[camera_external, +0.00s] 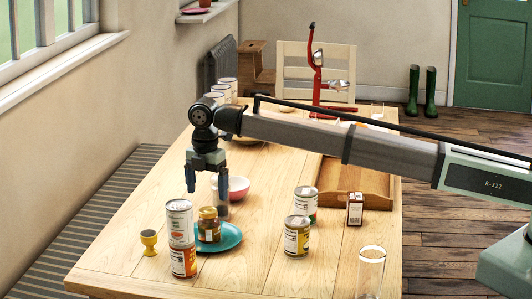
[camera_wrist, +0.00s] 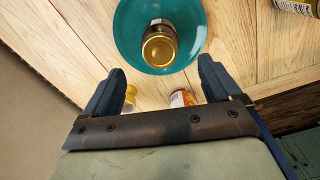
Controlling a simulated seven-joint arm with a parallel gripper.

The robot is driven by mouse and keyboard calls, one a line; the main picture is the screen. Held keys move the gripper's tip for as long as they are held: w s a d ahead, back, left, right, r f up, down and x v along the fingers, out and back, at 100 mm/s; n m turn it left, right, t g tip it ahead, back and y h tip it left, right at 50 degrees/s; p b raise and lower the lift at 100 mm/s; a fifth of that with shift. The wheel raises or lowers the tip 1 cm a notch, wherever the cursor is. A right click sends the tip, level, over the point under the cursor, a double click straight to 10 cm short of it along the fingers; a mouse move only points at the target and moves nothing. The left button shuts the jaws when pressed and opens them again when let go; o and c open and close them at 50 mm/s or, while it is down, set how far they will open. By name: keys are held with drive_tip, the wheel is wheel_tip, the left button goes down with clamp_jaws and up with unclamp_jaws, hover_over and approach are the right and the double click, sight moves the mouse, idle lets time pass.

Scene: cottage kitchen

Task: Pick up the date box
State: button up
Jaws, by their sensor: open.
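A small upright box (camera_external: 355,209), white with a brown label, stands at the right side of the table and appears to be the date box. It is in front of the wooden tray's near edge; its label is too small to read. The wrist view does not show it. My gripper (camera_external: 207,186) is open and empty, pointing down above the left part of the table, well to the left of the box. In the wrist view the open fingers (camera_wrist: 163,72) have nothing between their tips that they touch.
A teal plate (camera_external: 230,240) holds a gold-lidded jar (camera_external: 209,224). Two cans (camera_external: 297,236) stand between plate and box. A clear glass (camera_external: 370,270) stands in front of the box; a wooden tray (camera_external: 345,175) behind.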

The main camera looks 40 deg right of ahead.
drive_tip(key=shift+c, duration=0.2)
drive_tip(key=shift+c, duration=1.2)
